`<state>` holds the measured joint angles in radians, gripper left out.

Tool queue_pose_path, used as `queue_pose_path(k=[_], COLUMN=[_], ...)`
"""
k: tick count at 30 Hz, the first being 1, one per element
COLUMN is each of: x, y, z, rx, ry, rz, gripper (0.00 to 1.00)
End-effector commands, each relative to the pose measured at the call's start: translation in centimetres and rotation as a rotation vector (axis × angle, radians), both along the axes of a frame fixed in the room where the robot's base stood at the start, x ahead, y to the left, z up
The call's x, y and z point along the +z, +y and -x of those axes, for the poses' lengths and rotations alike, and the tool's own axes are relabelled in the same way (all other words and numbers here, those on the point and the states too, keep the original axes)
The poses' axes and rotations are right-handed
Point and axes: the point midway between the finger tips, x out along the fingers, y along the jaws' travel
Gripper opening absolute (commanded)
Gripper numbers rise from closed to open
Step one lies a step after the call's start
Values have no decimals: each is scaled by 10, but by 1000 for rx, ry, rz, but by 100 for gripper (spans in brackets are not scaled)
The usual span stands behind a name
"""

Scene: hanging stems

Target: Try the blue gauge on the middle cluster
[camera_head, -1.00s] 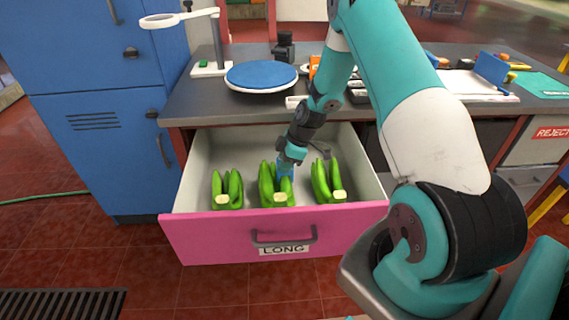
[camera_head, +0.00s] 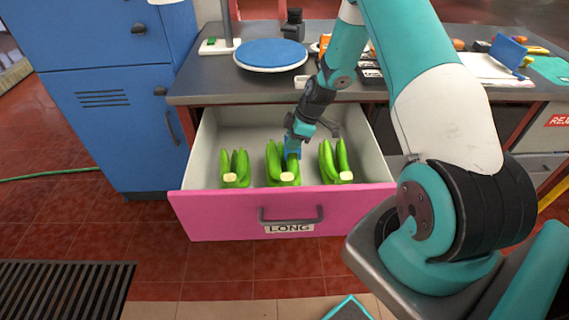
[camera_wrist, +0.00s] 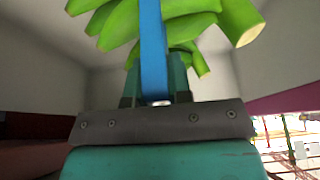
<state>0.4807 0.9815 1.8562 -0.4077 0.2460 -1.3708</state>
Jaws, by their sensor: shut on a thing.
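Three green banana clusters stand in the pink-fronted drawer labelled LONG (camera_head: 357,198): a left cluster (camera_head: 235,172), a middle cluster (camera_head: 276,165) and a right cluster (camera_head: 345,168). My gripper (camera_head: 294,137) is over the back of the middle cluster, shut on the blue gauge (camera_head: 293,151). In the wrist view the blue gauge (camera_wrist: 153,45) is a narrow upright strip between my fingers (camera_wrist: 155,85). It crosses in front of the green fruit (camera_wrist: 120,28). I cannot tell whether it touches the fruit. The gauge's far end is out of the wrist view.
The drawer walls rise around the clusters. Above is the grey bench (camera_head: 215,85) with a round blue-topped plate (camera_head: 271,54) and a white tray (camera_head: 490,70). A blue cabinet (camera_head: 100,110) stands left. Tiled floor lies in front.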

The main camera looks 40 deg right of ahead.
Motion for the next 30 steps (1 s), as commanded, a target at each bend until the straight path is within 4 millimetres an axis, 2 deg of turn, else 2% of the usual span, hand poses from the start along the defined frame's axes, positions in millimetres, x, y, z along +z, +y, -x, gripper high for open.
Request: queue_pose_path(k=[30], x=[68], y=[0], z=[0], rx=[0], ry=[-1], rz=[0], gripper=[0])
